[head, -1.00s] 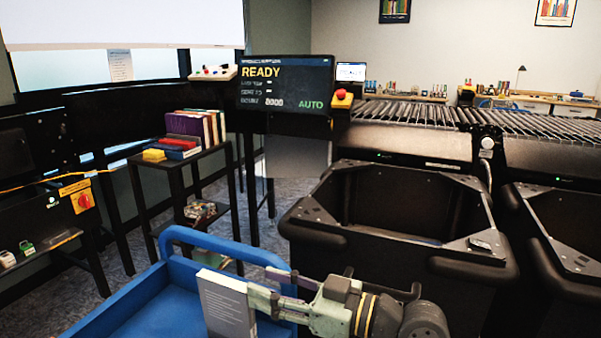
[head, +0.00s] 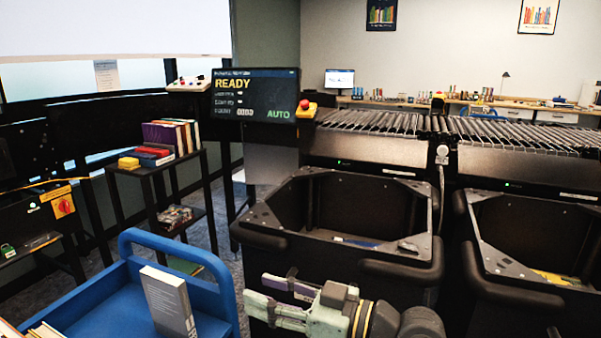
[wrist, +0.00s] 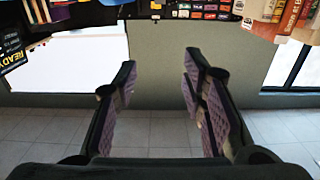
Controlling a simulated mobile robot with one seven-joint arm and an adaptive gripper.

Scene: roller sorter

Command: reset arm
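My gripper (head: 262,298) is in the lower middle of the head view, pointing left, with its two fingers apart. In the wrist view my gripper (wrist: 157,90) shows as two purple-padded fingers spread wide with nothing between them. A grey-and-white book (head: 170,303) stands slightly tilted in the blue cart (head: 140,240), left of my gripper and apart from it. The arm is partly cut off by the bottom edge of the head view.
Black bins (head: 270,237) and (head: 585,220) stand under the roller conveyor (head: 375,121). A panel reading READY and AUTO (head: 255,95) is behind. A small black stand (head: 135,172) holds books at left. More books (head: 45,332) lie at the cart's near left.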

